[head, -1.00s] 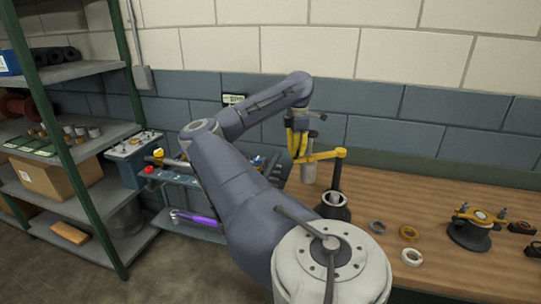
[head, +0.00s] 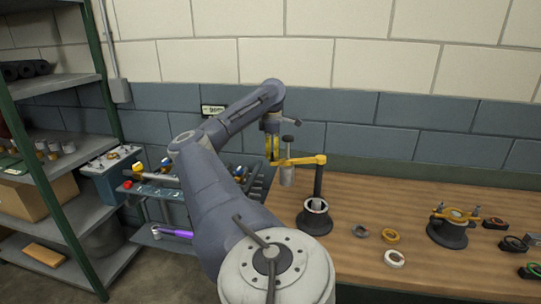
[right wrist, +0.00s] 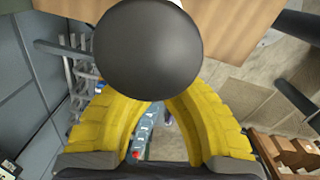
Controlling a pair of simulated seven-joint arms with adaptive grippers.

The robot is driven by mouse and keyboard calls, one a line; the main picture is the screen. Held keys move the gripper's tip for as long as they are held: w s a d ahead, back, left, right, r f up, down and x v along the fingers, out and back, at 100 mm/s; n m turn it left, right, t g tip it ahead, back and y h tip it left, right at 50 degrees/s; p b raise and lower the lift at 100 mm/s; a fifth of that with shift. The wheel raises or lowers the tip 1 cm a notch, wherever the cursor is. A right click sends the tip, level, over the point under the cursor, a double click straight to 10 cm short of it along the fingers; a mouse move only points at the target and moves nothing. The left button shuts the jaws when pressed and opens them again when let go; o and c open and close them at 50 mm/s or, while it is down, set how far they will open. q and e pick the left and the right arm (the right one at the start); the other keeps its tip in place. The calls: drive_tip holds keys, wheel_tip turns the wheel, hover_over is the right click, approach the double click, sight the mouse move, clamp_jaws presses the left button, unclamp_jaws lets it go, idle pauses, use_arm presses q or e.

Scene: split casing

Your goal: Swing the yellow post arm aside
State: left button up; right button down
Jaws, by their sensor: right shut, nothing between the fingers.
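The yellow post arm (head: 302,160) reaches left from the top of a dark upright post (head: 318,183) on the wooden bench. A grey cylinder (head: 287,176) hangs at its free end, with a dark knob (head: 290,150) above. My right gripper (head: 272,150), with yellow fingers, is shut and empty at that free end, beside the cylinder. I cannot tell whether it touches the arm. In the right wrist view a dark round knob (right wrist: 147,50) hides the fingertips of my right gripper (right wrist: 153,92). My left gripper is not in view.
The post stands in a dark round base (head: 314,219). Loose rings (head: 391,237) and a dark clamp fixture (head: 449,231) lie to its right on the bench (head: 375,200). A tool rack (head: 150,205) and metal shelving (head: 60,205) stand left. A wall is behind.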

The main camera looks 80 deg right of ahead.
drive_tip(key=shift+w+d+r, duration=0.1)
drive_tip(key=shift+r, duration=0.05)
drive_tip(key=c, duration=1.3)
unclamp_jaws()
wheel_tip(320, 180, up, 12)
